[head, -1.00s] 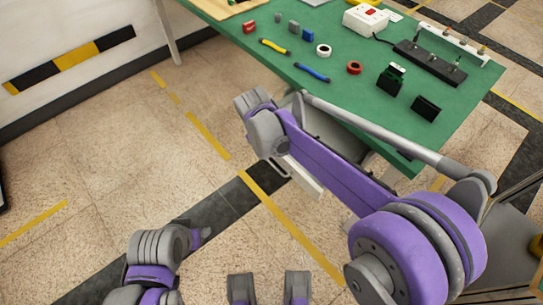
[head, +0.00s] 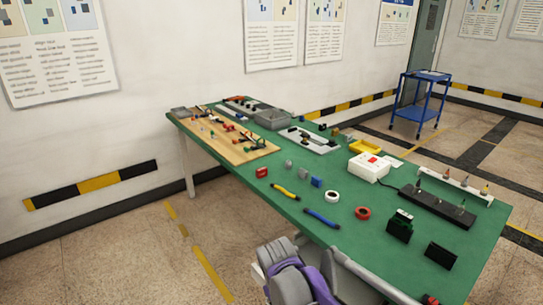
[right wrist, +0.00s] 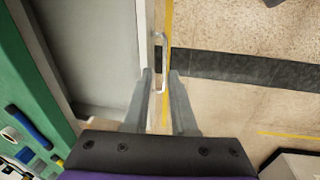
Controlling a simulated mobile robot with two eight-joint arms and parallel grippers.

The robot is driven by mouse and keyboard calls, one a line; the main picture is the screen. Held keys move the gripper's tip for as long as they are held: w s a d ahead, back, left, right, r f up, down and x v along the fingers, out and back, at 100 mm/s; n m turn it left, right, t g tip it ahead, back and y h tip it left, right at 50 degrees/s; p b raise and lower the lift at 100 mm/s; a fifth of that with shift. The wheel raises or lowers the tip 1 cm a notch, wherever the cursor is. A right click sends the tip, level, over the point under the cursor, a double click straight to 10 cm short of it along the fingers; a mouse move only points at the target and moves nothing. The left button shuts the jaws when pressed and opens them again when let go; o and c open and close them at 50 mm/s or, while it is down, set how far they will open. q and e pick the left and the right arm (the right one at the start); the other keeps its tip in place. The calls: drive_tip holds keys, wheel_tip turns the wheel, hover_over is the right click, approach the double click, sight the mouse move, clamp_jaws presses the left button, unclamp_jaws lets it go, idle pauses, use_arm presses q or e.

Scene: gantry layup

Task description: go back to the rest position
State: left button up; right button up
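My right gripper (right wrist: 160,98) shows in the right wrist view with its two grey fingers apart and nothing between them. It points down past the side of the green-topped workbench (right wrist: 22,95), over the floor and a pale cabinet-like surface with a handle (right wrist: 163,62). In the head view, a purple and grey part of my arm shows at the bottom, close to the front edge of the workbench (head: 300,222). Neither gripper shows in the head view. My left gripper is out of sight.
A blue cart (head: 418,103) stands at the back right. Floor left of the bench is clear.

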drive_tip(key=s+d+f+m+t+y, duration=0.1)
drive_tip(key=s+d+m+t, duration=0.15)
drive_tip(key=s+d, duration=0.6)
drive_tip(key=s+d+f+m+t, duration=0.1)
drive_tip(key=s+d+m, duration=0.35)
drive_tip(key=s, duration=0.75)
use_arm(q)
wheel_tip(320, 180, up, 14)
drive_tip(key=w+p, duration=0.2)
drive_tip(key=p, duration=1.1)
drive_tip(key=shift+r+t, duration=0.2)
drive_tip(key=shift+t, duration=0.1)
use_arm(e)
wheel_tip(320, 180, up, 14)
drive_tip(key=w, duration=0.1)
drive_tip(key=shift+w+d, duration=0.25)
drive_tip(key=shift+d, duration=0.2)
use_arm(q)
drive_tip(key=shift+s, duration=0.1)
use_arm(e)
drive_tip(key=shift+s+t, duration=0.1)
drive_tip(key=shift+t, duration=0.15)
